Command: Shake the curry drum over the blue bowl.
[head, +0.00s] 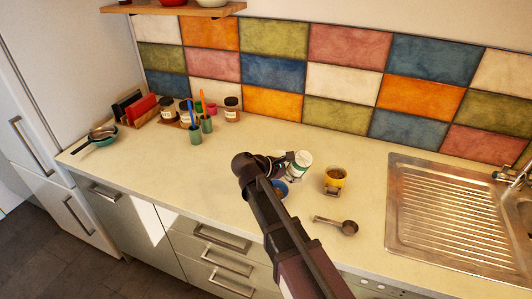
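The curry drum (299,164), a small white container with a green band, is at the end of my arm and looks tilted. My gripper (283,163) is shut on it, though the far finger is hidden. The blue bowl (282,188) is on the counter just below the drum, largely covered by my arm. Only a piece of its blue side shows. I cannot tell whether the drum's mouth is right over the bowl.
The sink drainer (445,215) lies further right. Jars (232,109), green cups (206,124) and a teal pan (100,136) stand left. The front-left counter is clear.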

